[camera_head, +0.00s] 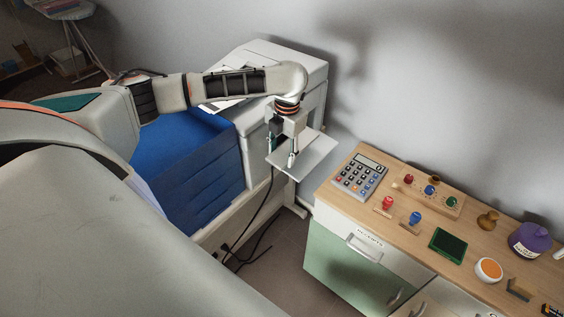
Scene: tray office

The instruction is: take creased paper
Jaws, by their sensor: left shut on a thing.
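My left gripper (291,162) points down beside the white printer (268,60), with its fingers at a pale flat surface (315,154) jutting from the printer's right side. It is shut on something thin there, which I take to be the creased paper. The paper's outline and creases are too small to tell from that pale surface. My right gripper is not in view.
Blue drawers (205,165) stand left of the printer. Black cables (250,235) hang to the floor between.

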